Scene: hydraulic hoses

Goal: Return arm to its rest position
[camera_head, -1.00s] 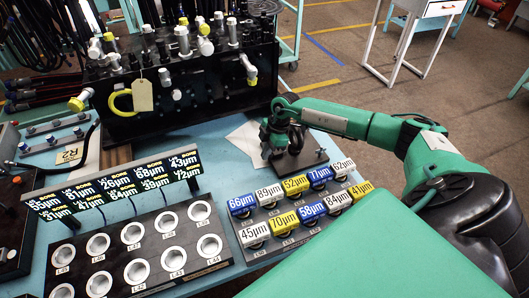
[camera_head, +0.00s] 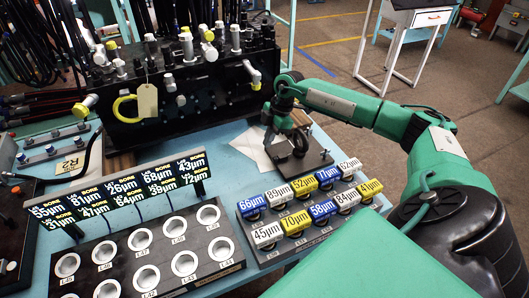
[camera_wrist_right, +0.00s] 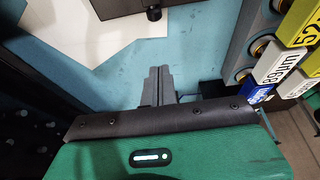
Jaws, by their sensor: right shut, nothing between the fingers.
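My right arm (camera_head: 345,104) is green and comes in from the right over the blue table. Its gripper (camera_head: 273,140) hangs above the table, just left of a dark plate with a black ring-shaped fixture (camera_head: 300,140). In the right wrist view the gripper's fingers (camera_wrist_right: 159,84) are together and empty, over bare blue table top. Whether the gripper touches anything below is hard to tell in the head view. My left gripper does not show.
A black hose manifold (camera_head: 190,95) stands behind. A rack of labelled plugs (camera_head: 300,235) is in front of the plate. A board of round sockets (camera_head: 100,253) with number signs (camera_head: 125,190) is at front left. White paper (camera_head: 252,148) lies beside the gripper.

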